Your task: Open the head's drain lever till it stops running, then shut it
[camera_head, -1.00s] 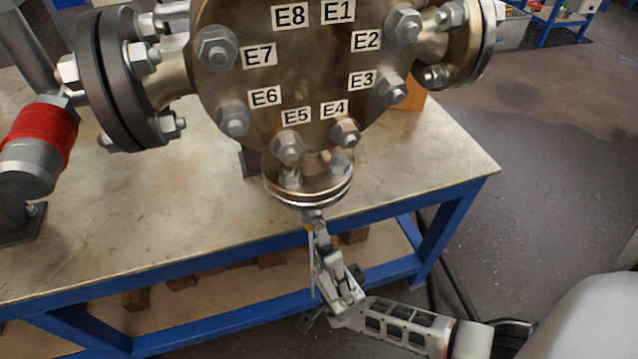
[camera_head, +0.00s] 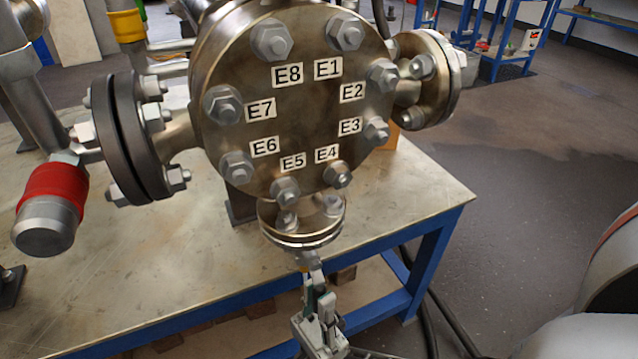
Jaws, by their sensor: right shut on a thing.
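The vessel head (camera_head: 300,120) is a round steel cover with bolts and labels E1 to E8, above the table's near edge. Below it a small bolted drain flange (camera_head: 302,240) points down. The drain lever (camera_head: 314,270) shows as a short metal piece just under this flange. My right gripper (camera_head: 317,292) comes up from below and is shut on the lever. Its fingers hide most of the lever, so its exact angle is hard to tell. I see no liquid running from the drain. My left gripper is not in view.
The table (camera_head: 420,190) has a blue frame and a lower shelf with wooden blocks (camera_head: 262,331). A dark side flange (camera_head: 128,138) and a red-banded fitting (camera_head: 53,183) stand at left. Another flange (camera_head: 432,80) is at right. Dark hoses (camera_head: 428,325) lie on the floor.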

